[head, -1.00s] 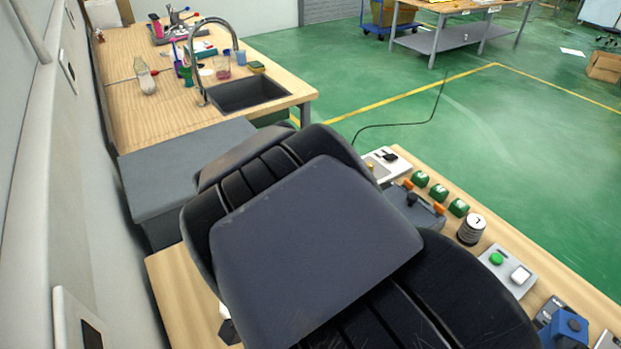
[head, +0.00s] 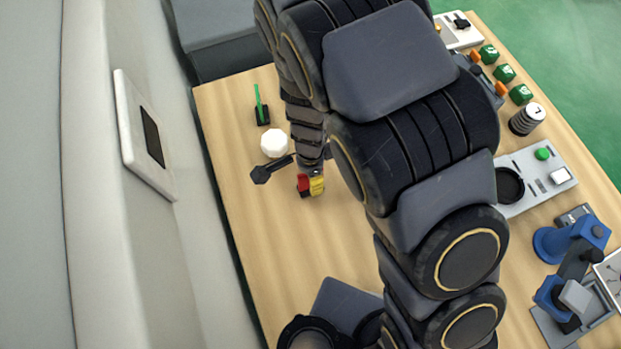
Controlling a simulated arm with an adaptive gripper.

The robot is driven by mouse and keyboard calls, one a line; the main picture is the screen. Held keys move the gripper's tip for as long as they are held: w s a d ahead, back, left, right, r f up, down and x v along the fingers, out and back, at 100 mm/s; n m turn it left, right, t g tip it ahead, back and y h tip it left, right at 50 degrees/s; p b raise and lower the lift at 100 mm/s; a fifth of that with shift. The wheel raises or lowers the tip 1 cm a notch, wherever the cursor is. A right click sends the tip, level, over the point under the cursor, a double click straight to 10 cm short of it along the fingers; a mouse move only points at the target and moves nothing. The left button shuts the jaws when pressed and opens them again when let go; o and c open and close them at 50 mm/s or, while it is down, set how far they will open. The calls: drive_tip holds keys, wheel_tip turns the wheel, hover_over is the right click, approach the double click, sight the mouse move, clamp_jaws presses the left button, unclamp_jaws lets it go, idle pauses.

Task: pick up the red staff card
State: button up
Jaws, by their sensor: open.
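A small red piece (head: 303,182), which looks like the red staff card, stands beside a yellow piece (head: 318,186) on the wooden table. Dark material shows at the red piece's base. My arm comes down from above, and its wrist end is just behind these pieces in the picture. My gripper (head: 298,163) is open and mostly hidden by the wrist. A dark part reaching left of the wrist looks like one of its fingers. I cannot tell whether the gripper touches the red piece, but nothing is seen held.
A white faceted object (head: 274,143) and a green stick in a black holder (head: 262,113) stand close to the wrist. A grey button panel (head: 535,165), a blue device (head: 556,246) and green blocks (head: 504,74) line the right side. The table's left front is clear.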

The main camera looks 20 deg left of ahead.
drive_tip(key=shift+f, duration=0.3)
clamp_jaws()
drive_tip(key=shift+r, duration=0.1)
